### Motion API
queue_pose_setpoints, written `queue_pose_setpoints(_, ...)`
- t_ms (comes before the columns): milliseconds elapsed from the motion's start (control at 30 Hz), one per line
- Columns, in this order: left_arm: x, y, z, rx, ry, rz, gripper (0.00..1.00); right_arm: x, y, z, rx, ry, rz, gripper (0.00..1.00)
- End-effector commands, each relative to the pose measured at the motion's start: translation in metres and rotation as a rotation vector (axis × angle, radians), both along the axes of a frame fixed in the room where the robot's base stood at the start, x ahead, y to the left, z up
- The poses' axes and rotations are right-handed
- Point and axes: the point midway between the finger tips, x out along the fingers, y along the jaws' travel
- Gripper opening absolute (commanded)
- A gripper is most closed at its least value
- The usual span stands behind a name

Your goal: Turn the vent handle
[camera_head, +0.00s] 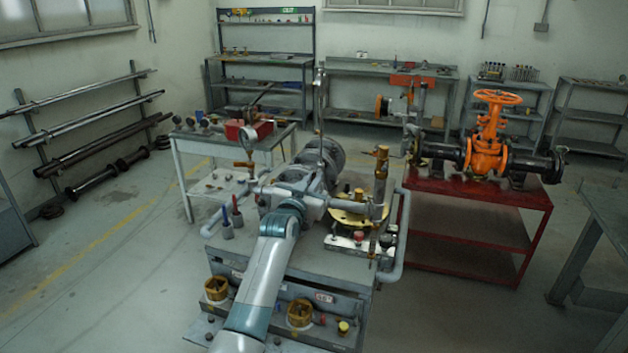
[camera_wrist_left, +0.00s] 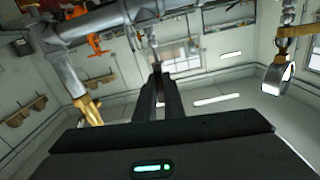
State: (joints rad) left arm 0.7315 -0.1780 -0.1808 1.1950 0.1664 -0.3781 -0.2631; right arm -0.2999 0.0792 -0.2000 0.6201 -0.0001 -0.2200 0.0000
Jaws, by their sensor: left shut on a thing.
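My left gripper (camera_head: 262,190) is at the left end of the grey pipework on the middle workbench, with my arm reaching up from below. It is small and partly hidden by my wrist in the head view. In the left wrist view, the two dark fingers (camera_wrist_left: 160,78) are close together, shut on a thin part, the vent handle (camera_wrist_left: 156,66), at their tips. Little of the handle shows between them, and its angle cannot be told. A grey pipe (camera_wrist_left: 92,24) with a brass fitting (camera_wrist_left: 85,106) lies to the left of the fingers. My right gripper is not in view.
A brass column (camera_head: 381,176) and a yellow round plate (camera_head: 350,217) stand right of my wrist. A tall thin post (camera_head: 320,110) rises behind. A red table (camera_head: 470,190) at right bears an orange gate valve (camera_head: 487,148). Floor at left is clear.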

Motion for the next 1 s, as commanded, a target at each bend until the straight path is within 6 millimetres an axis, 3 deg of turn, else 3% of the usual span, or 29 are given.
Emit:
queue_pose_setpoints(433,-0.0003,-0.0002,-0.0017,-0.011,0.007,-0.001,0.00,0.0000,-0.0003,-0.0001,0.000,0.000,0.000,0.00)
queue_pose_setpoints(467,-0.0003,-0.0002,-0.0017,-0.010,0.007,-0.001,0.16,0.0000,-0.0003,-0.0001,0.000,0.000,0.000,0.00)
queue_pose_setpoints(500,-0.0001,-0.0001,-0.0016,-0.010,0.007,-0.001,0.25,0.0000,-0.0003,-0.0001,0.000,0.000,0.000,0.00)
queue_pose_setpoints(533,-0.0001,-0.0001,-0.0015,-0.011,0.006,0.000,0.27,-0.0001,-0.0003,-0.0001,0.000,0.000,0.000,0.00)
queue_pose_setpoints(1000,-0.0037,0.0011,-0.0011,-0.011,0.004,0.000,0.27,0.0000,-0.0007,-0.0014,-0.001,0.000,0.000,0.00)
